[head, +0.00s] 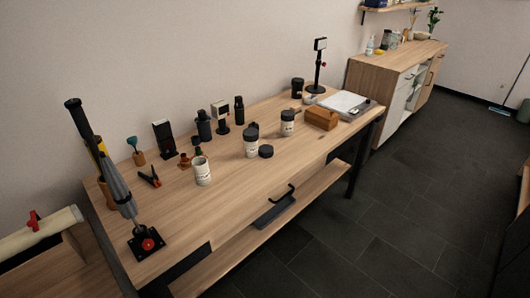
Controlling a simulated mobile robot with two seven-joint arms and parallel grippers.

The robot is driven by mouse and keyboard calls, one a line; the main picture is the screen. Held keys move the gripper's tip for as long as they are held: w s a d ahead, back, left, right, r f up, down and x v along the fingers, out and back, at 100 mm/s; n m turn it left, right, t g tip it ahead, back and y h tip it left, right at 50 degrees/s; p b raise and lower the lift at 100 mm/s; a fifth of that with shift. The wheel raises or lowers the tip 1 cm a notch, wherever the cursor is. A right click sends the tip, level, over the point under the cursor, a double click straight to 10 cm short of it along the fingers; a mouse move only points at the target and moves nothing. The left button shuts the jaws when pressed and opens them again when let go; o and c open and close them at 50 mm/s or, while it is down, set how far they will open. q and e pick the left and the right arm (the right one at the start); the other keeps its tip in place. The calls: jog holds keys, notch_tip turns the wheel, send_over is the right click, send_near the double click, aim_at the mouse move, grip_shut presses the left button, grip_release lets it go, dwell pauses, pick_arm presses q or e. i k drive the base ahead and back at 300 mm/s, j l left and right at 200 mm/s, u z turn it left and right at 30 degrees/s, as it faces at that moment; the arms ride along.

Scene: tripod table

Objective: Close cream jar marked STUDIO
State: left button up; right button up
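Several white jars with dark markings stand upright on the wooden table; the writing is too small to read, so I cannot tell which is marked STUDIO. The left jar (202,173) shows no dark lid on top. The middle jar (251,147) and the right jar (288,127) each have a black lid on. A loose black lid (266,151) lies flat on the table just right of the middle jar, apart from the left jar. Neither of my grippers is in the head view.
A tall black and grey stand (117,188) is at the table's left end. An orange-tipped clamp (150,178), small brown bottles (185,161) and black devices (164,139) stand behind the left jar. A wooden box (321,119) is at the right. The front middle of the table is clear.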

aim_at(200, 164)
jog(key=i+l+u, duration=0.3)
jog(key=i+l, duration=0.15)
jog(key=l, duration=0.15)
jog(key=i+l+u, duration=0.2)
jog(key=l, duration=0.15)
jog(key=i+l+u, duration=0.15)
jog(key=l, duration=0.25)
jog(key=i+l+u, duration=0.15)
jog(key=l, duration=0.25)
jog(key=i+l+u, duration=0.15)
jog(key=l, duration=0.25)
jog(key=i+l+u, duration=0.15)
jog(key=l, duration=0.3)
